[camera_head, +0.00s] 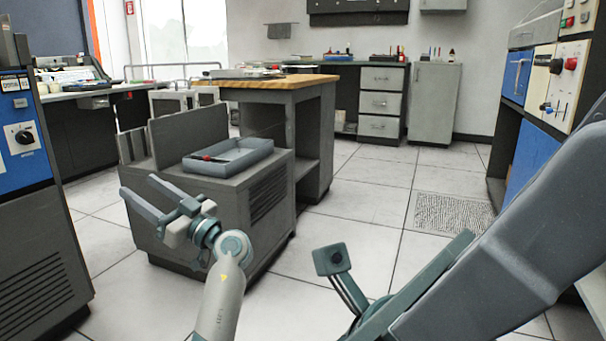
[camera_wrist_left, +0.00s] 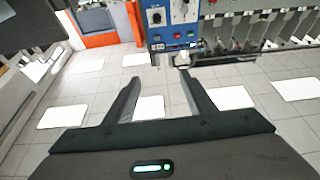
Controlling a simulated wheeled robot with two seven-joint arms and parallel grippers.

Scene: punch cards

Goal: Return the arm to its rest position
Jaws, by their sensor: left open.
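My left gripper (camera_head: 138,186) is held in the air in front of the low grey cabinet (camera_head: 265,205), left of centre in the head view. Its two fingers are spread apart with nothing between them. In the left wrist view the open fingers (camera_wrist_left: 159,78) frame bare tiled floor and a blue control panel beyond. My right arm's large grey links cross the lower right of the head view, and its gripper does not show.
A grey tray (camera_head: 228,158) with a small red-tipped tool lies on the low cabinet. A wood-topped bench (camera_head: 266,81) stands behind it. Blue-panelled machines (camera_head: 20,140) flank both sides.

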